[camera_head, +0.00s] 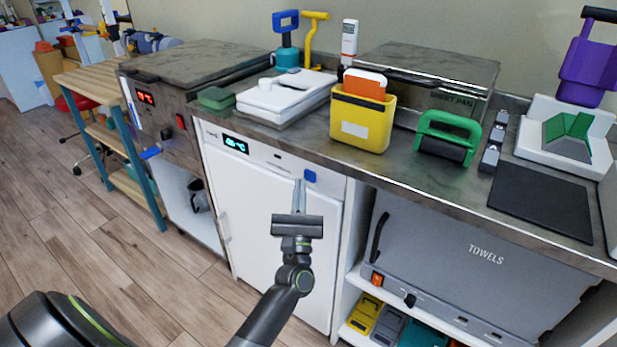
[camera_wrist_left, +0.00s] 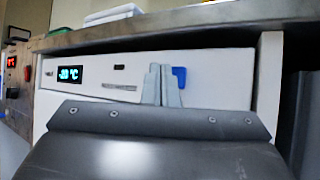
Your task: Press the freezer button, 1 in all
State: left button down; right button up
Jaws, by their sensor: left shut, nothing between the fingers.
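The white freezer (camera_head: 265,215) stands under the counter, with a lit display (camera_head: 236,145) at the left of its top panel. A blue square button (camera_head: 309,175) sits at the right of that panel. My left gripper (camera_head: 299,182) is shut and empty, with its fingertips just left of the button in the head view. In the left wrist view the shut fingers (camera_wrist_left: 162,84) partly cover the left side of the blue button (camera_wrist_left: 179,77), and the display (camera_wrist_left: 70,73) is at the left. I cannot tell whether the fingertips touch the panel. My right gripper is not in view.
The stone counter (camera_head: 395,165) overhangs the freezer panel. A yellow bin (camera_head: 362,120) and a green-handled roller (camera_head: 446,138) stand on it. A grey towels cabinet (camera_head: 470,265) is to the right, and a dark heater unit (camera_head: 165,125) to the left.

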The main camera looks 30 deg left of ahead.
pick_arm(q)
jog(key=shift+w, duration=0.2)
dwell(0.5)
jog(key=shift+w+b, duration=0.25)
jog(key=shift+b, duration=0.1)
jog(key=shift+w, duration=0.45)
dwell(0.5)
jog(key=shift+s, duration=0.1)
jog(key=shift+s+b, duration=0.3)
jog(key=shift+s, duration=0.5)
jog(key=shift+s+a, duration=0.2)
jog(key=shift+s, duration=2.3)
